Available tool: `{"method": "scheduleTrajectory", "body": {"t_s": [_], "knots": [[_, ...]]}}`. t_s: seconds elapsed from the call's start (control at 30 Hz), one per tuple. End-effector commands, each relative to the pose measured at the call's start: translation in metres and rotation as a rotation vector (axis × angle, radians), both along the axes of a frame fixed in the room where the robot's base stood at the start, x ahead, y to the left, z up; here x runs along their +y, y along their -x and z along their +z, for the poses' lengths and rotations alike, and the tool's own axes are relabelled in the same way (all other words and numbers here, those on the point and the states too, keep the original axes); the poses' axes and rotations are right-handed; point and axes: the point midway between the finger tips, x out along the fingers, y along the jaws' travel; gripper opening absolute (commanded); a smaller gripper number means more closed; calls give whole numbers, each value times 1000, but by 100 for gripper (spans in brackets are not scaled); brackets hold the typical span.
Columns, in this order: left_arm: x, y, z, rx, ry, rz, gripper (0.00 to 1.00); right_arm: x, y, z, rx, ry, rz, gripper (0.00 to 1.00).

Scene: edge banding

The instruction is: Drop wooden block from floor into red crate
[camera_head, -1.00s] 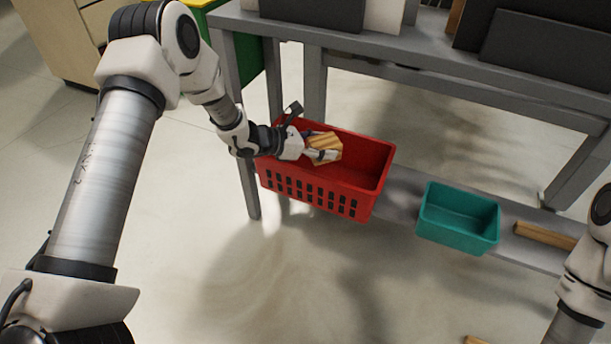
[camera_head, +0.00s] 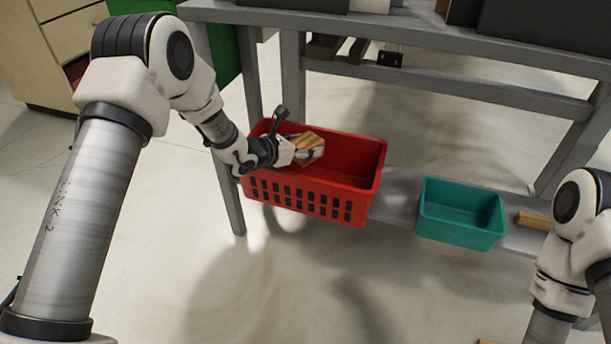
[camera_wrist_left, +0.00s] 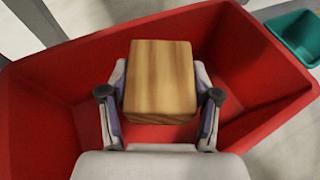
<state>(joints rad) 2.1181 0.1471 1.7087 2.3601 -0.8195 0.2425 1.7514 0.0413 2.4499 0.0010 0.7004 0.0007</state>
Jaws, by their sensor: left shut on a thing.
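The wooden block (camera_head: 309,147) is held in my left gripper (camera_head: 300,150), over the left part of the red crate (camera_head: 362,187). In the left wrist view the block (camera_wrist_left: 160,80) sits between the two fingers of the left gripper (camera_wrist_left: 160,108), with the crate's red walls (camera_wrist_left: 45,115) around and below it. The crate stands on the low shelf of the grey bench, and I see no other thing inside it. My right arm shows at the right edge of the head view, but its gripper is out of view.
A teal bin (camera_head: 460,213) stands right of the crate on the grey shelf (camera_head: 398,190). A piece of wood (camera_head: 534,220) lies further right. The grey bench top (camera_head: 400,32) and its legs rise above and beside the crate.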

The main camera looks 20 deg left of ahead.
Motion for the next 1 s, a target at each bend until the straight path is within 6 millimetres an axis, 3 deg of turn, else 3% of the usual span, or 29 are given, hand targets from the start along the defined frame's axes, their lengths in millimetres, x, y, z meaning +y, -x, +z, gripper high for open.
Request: {"method": "scheduleTrajectory", "body": {"t_s": [0.07, 0.1, 0.17, 0.57, 0.67, 1.0], "knots": [[0, 0, 1, -1, 0, 0, 23, 0, 0, 1, 0, 0, 0, 40], [0, 0, 1, -1, 0, 0, 72, 0, 0, 1, 0, 0, 0, 40], [0, 0, 1, -1, 0, 0, 91, 0, 0, 1, 0, 0, 0, 40], [3, 4, 2, 2, 2, 2, 91, 0, 0, 0, 0, 0, 0, 40], [10, 16, 9, 1, 3, 3, 91, 0, 0, 0, 0, 0, 0, 40], [47, 82, 41, 0, 5, 5, 91, 0, 0, 0, 0, 0, 0, 40]]}}
